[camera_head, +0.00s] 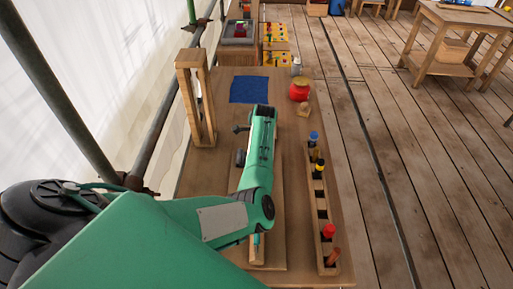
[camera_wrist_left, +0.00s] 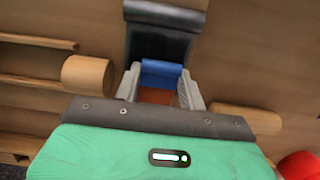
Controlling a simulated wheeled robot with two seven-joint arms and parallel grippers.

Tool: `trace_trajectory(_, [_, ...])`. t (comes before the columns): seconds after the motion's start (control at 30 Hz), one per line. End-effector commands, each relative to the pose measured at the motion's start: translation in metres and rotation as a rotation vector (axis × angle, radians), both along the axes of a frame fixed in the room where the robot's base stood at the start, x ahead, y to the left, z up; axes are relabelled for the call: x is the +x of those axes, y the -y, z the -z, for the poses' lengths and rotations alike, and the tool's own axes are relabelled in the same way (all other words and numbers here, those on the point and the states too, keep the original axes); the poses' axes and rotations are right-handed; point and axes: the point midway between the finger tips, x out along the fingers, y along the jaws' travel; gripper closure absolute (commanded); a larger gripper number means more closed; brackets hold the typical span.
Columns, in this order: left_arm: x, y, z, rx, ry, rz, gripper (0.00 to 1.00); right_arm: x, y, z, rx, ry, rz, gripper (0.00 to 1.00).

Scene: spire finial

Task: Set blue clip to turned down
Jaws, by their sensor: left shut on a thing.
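In the left wrist view a small blue piece (camera_wrist_left: 161,72), which I take to be the blue clip, sits between the two grey fingers of my left gripper (camera_wrist_left: 160,88). The gripper is shut on it. An orange-brown surface shows just below the blue piece. Which way the clip is turned cannot be told. In the head view my green left arm reaches over the wooden bench (camera_head: 220,175); its fingers and the clip are hidden there. My right gripper is in neither view.
A wooden rack (camera_head: 322,215) with coloured-top pieces runs along the bench's right side. A tall wooden frame (camera_head: 196,98) stands at left. A blue cloth (camera_head: 249,90) and a red pot (camera_head: 299,91) lie farther back. Wooden cylinders (camera_wrist_left: 88,76) flank the fingers in the wrist view.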

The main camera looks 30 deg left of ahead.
Motion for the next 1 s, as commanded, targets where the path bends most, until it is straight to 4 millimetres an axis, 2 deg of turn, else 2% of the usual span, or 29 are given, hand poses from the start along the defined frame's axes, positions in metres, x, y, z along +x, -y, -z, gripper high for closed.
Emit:
trace_trajectory(0.3, [0.001,-0.001,-0.001,-0.002,0.005,-0.002,0.82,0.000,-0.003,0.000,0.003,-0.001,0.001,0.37])
trace_trajectory(0.33, [0.001,-0.001,-0.001,-0.002,0.004,-0.002,0.57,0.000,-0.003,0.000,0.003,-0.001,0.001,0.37])
trace_trajectory(0.43, [0.000,-0.001,0.000,-0.002,0.004,-0.002,0.38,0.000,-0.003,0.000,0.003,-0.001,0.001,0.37])
trace_trajectory(0.77, [0.000,0.000,-0.002,-0.002,0.004,-0.001,0.37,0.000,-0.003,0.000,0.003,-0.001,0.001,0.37])
trace_trajectory(0.87, [0.001,0.000,-0.010,-0.001,0.004,-0.002,0.37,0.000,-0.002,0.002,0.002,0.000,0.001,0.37])
trace_trajectory(1.0, [0.004,0.003,-0.034,-0.001,0.007,-0.002,0.37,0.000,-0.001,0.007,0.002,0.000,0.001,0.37])
